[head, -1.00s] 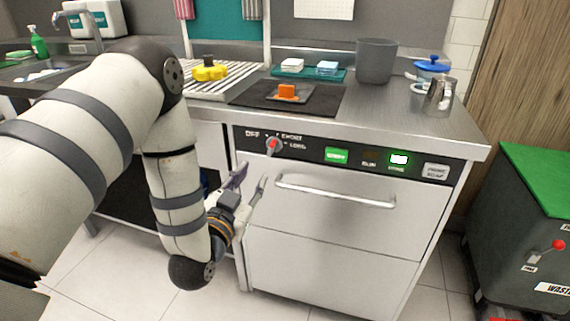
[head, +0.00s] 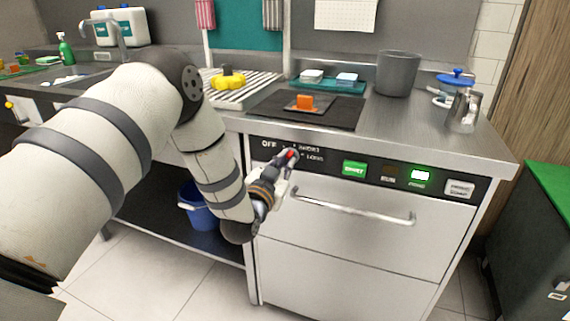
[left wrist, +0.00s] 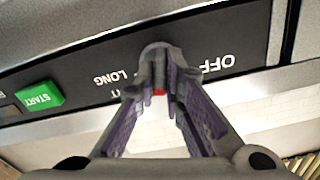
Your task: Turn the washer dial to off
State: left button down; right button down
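The washer dial (head: 291,154), grey with a red mark, is on the black control strip of the washer (head: 330,225). It stands just right of the OFF label (head: 269,143), next to the SHORT and LONG labels. My left gripper (head: 287,163) is at the dial. In the left wrist view the two fingers (left wrist: 164,76) point at the strip and narrow towards the dial (left wrist: 158,51), one on each side. The red mark shows between them. I cannot tell whether they press on the dial or which label it points at. My right gripper is not in view.
A green START button (head: 354,168) and a lit indicator (head: 420,175) sit right of the dial. A long handle (head: 352,208) sticks out below the strip. The counter above holds a black mat (head: 340,116) and a grey pot (head: 397,74). A blue bucket (head: 196,207) stands at left.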

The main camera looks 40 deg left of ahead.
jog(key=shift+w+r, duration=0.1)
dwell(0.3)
pick_arm(q)
jog(key=shift+r+n+p, duration=0.1)
jog(key=shift+n+p, duration=0.2)
jog(key=shift+n, duration=0.8)
jog(key=n, duration=0.3)
jog(key=shift+n+p, duration=0.35)
jog(key=shift+n, duration=0.05)
jog(key=n, duration=0.3)
jog(key=shift+n, duration=1.3)
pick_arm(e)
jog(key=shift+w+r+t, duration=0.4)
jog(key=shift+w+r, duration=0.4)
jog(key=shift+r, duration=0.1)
pick_arm(q)
jog(key=shift+f, duration=0.2)
jog(key=c, duration=1.7)
grip_release()
